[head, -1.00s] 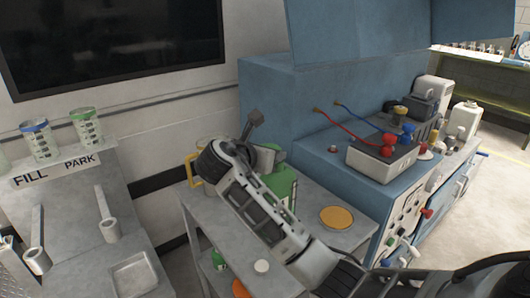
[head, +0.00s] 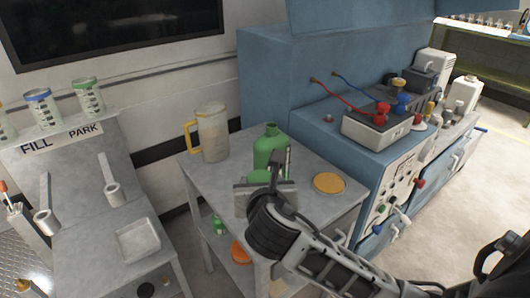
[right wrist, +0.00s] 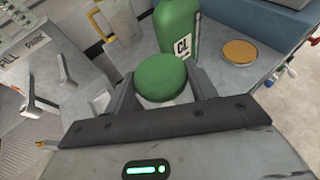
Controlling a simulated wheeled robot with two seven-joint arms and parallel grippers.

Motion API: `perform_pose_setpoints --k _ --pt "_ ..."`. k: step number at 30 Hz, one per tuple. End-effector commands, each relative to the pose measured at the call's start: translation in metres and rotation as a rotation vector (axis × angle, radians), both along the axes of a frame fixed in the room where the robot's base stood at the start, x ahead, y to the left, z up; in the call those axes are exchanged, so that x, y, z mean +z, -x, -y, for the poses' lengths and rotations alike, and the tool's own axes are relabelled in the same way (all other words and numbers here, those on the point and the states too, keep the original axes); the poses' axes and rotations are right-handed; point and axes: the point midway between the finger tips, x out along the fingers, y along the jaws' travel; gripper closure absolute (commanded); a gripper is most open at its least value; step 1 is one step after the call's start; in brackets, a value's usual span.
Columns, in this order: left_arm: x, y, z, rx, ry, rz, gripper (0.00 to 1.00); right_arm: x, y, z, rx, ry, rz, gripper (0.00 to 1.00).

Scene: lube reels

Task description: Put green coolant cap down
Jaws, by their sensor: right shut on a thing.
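My right gripper (head: 268,188) is over the near part of the grey table (head: 328,212), in front of the green coolant bottle (head: 267,147). In the right wrist view the green cap (right wrist: 162,79) sits between its two fingers, which are shut on it. The cap is round with its flat top facing the camera. My left gripper is not in view.
A pitcher with a yellow handle (head: 211,134) stands at the table's back left. An orange-topped disc (head: 329,183) lies to the right of the bottle. The FILL/PARK stand (head: 75,185) is at the left; the blue cabinet (head: 330,140) is behind right.

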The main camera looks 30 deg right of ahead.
Motion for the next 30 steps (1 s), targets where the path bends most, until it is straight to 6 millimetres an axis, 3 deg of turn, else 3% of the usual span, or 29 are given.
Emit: perform_pose_setpoints --k 7,16,27,30 --pt "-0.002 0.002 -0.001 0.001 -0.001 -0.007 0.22 -0.03 0.045 -0.034 0.255 0.002 -0.006 0.73" --pt "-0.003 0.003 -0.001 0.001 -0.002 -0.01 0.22 -0.054 0.082 -0.065 0.473 0.001 -0.003 0.73" --pt "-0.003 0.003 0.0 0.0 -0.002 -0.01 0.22 -0.053 0.08 -0.064 0.457 -0.009 0.0 0.73" --pt "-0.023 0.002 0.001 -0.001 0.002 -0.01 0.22 -0.075 0.078 -0.064 0.463 0.0 0.003 0.73"
